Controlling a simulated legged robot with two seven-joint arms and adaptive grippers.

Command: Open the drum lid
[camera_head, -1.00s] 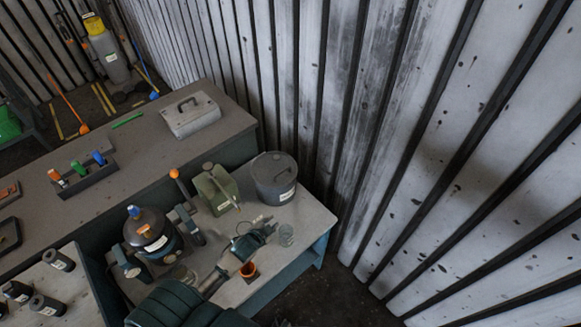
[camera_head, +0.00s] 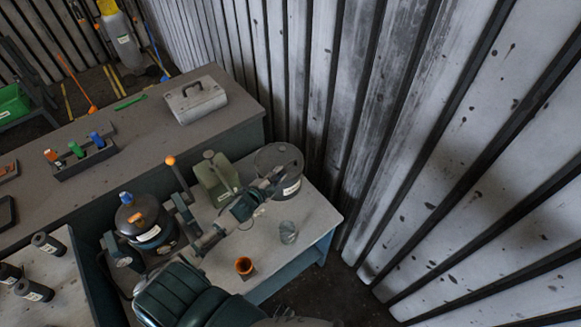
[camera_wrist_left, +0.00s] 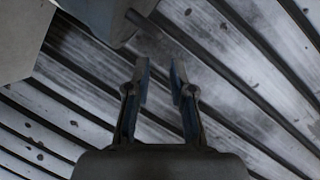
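The grey drum (camera_head: 291,188) stands at the back right of the low bench, with a white label on its side. Its round dark lid (camera_head: 283,155) is on top. My left gripper (camera_head: 271,180) is at the drum's left front side, partly covering it; I cannot tell whether it touches. In the left wrist view the two fingers (camera_wrist_left: 161,80) are apart with nothing between them. A blue-grey body (camera_wrist_left: 98,14) at the top of that view may be the drum. My right gripper is not in view.
An olive canister (camera_head: 215,178) stands left of the drum. A ribbed wall (camera_head: 400,130) rises behind the drum.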

